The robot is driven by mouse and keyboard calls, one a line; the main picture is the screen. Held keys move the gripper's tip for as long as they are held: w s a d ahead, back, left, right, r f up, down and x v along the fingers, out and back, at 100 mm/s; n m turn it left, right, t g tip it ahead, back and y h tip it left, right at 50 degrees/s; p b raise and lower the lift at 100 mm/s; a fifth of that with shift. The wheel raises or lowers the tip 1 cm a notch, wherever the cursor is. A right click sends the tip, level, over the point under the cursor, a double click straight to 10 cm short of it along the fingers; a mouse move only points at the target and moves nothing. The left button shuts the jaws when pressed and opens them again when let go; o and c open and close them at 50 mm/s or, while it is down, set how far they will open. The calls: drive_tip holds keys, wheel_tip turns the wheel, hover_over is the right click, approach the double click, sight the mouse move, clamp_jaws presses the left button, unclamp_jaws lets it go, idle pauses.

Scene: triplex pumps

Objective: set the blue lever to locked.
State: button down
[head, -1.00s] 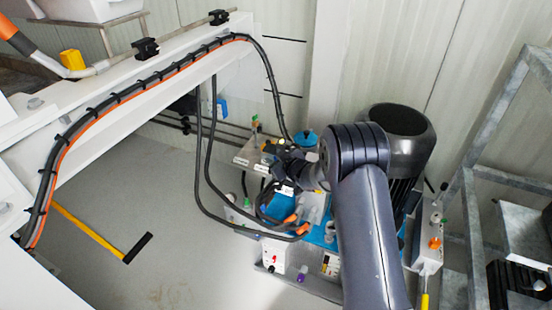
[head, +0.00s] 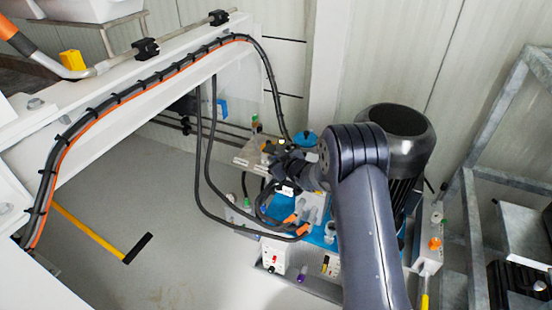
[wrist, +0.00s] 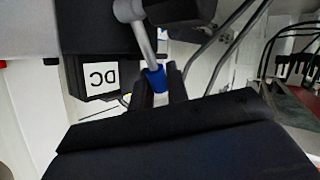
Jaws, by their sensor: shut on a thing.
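The blue lever shows in the wrist view as a grey metal rod with a blue tip (wrist: 155,78). The rod runs up from the tip to a round grey pivot on a black body. My gripper (wrist: 160,88) has its two dark fingers on either side of the blue tip and is shut on it. In the head view my gripper (head: 284,166) is over the pump unit, left of my arm's dark joint. The lever cannot be made out there, hidden by my gripper and arm.
A black box with a white "DC" label (wrist: 99,76) is close left of the lever. Dark hoses (head: 212,160) hang just left of my gripper. A black motor (head: 403,135) stands behind my arm, and a grey metal frame (head: 470,220) is at the right. Floor at left is mostly clear.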

drive_tip(key=shift+d+b, duration=0.15)
drive_tip(key=shift+b, duration=0.25)
drive_tip(key=t+y+b, duration=0.1)
drive_tip(key=b, duration=0.1)
drive_tip(key=shift+s+d+m+b, duration=0.15)
drive_tip(key=shift+d+m+b, duration=0.15)
drive_tip(key=shift+d+m, duration=0.1)
drive_tip(key=b, duration=0.1)
drive_tip(key=d+m+t+y+b, duration=0.1)
drive_tip(key=b, duration=0.1)
drive_tip(key=shift+s+r+y, duration=0.15)
drive_tip(key=shift+s+y, duration=0.05)
drive_tip(key=shift+y, duration=0.1)
drive_tip(key=shift+s+d+r+m+t+y+b, duration=0.15)
drive_tip(key=shift+d+m+t+y+b, duration=0.4)
drive_tip(key=shift+b, duration=0.7)
drive_tip(key=shift+s+r+t+b, duration=0.1)
drive_tip(key=shift+r+t+b, duration=0.15)
drive_tip(key=shift+b, duration=0.1)
drive_tip(key=shift+d, duration=0.1)
drive_tip(key=c, duration=1.4)
unclamp_jaws()
